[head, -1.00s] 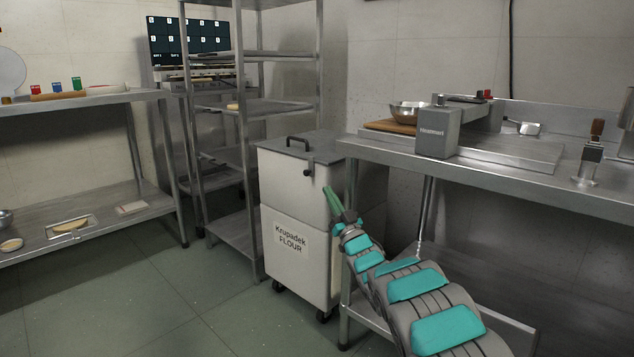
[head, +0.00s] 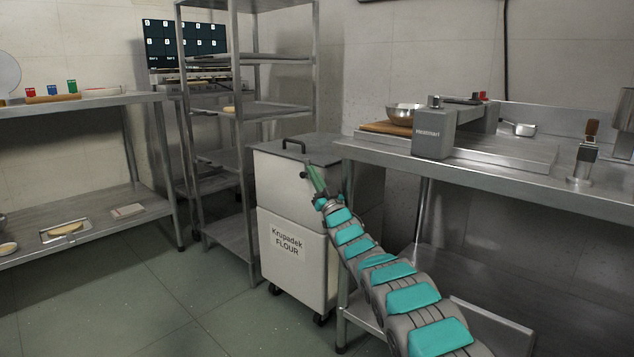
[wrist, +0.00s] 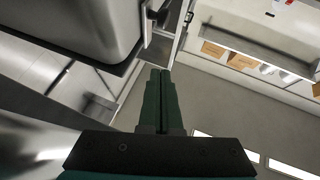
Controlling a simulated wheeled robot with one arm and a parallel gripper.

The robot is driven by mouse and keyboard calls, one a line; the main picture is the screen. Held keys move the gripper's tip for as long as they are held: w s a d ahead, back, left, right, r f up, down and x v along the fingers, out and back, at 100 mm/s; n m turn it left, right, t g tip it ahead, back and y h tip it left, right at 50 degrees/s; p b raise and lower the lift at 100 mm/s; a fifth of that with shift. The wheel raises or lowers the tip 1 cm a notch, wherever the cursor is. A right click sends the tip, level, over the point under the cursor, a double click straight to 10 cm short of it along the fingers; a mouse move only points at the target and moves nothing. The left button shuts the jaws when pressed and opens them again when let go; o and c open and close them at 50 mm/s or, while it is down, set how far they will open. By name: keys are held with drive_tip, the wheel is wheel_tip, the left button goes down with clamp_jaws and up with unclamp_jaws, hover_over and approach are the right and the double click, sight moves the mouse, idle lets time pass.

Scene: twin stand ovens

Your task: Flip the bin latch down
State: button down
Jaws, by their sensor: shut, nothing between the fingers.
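The bin latch (head: 303,175) shows as a small dark knob at the upper front right edge of the bin. My gripper (head: 309,168) has its green fingers shut and empty, with the tips right beside the latch. Whether they touch it I cannot tell.
A steel table (head: 490,180) with a slicer-like machine and a bowl stands close to the right of the bin. A tall rack (head: 240,130) stands behind left. My arm passes in front of the table's leg. The floor in front of the bin is clear.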

sight(308, 178)
drive_tip(key=shift+h, duration=0.3)
drive_tip(key=shift+w+a+f, duration=0.5)
drive_tip(key=shift+w+f, duration=0.15)
drive_tip(key=shift+w, duration=0.15)
drive_tip(key=shift+w+a+f, duration=0.45)
drive_tip(key=shift+w+f, duration=0.15)
drive_tip(key=shift+w, duration=0.15)
